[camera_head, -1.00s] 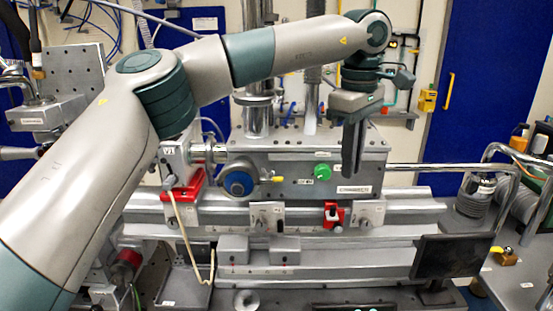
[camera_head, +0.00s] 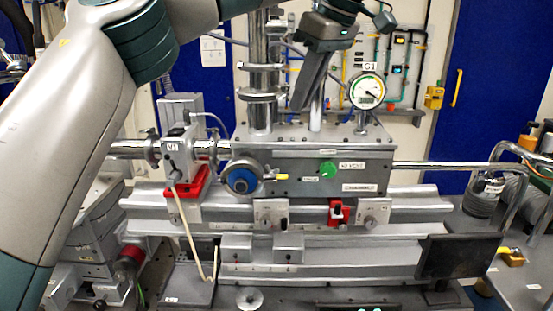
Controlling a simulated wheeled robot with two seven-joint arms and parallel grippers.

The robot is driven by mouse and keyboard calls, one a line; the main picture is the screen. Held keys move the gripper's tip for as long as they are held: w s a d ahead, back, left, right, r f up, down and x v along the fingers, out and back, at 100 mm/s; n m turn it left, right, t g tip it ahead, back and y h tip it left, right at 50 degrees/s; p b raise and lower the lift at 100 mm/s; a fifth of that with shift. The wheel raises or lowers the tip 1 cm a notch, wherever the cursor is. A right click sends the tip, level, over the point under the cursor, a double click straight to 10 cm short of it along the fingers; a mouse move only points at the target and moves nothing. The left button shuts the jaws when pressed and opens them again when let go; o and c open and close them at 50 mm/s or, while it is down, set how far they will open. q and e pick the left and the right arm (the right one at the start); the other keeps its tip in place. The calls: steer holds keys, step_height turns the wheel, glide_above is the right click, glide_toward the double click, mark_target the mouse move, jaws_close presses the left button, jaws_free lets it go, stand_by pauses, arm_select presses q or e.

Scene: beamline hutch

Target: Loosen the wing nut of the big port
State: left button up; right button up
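The big port is most likely the round blue-faced flange (camera_head: 241,180) on the front left of the grey chamber box (camera_head: 300,155). My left gripper (camera_head: 301,103) hangs above the chamber, fingers pointing down and slightly left, apart from the port. Its fingers overlap from this side, so the gap between them is unclear. I see nothing held in it. My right gripper is out of view.
A round gauge (camera_head: 368,91) stands above the chamber's right side. A green knob (camera_head: 328,170) is on the chamber front. The V1 valve (camera_head: 178,150) with a hanging cable is left of the port. A dark monitor (camera_head: 458,256) stands front right. Space before the port looks clear.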

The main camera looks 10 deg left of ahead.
mark_target(272, 171)
arm_select(q)
steer(key=p+x, duration=0.3)
steer(key=x, duration=1.3)
steer(key=shift+w+f, duration=0.15)
steer(key=shift+f, duration=0.25)
steer(key=shift+c, duration=0.2)
jaws_close()
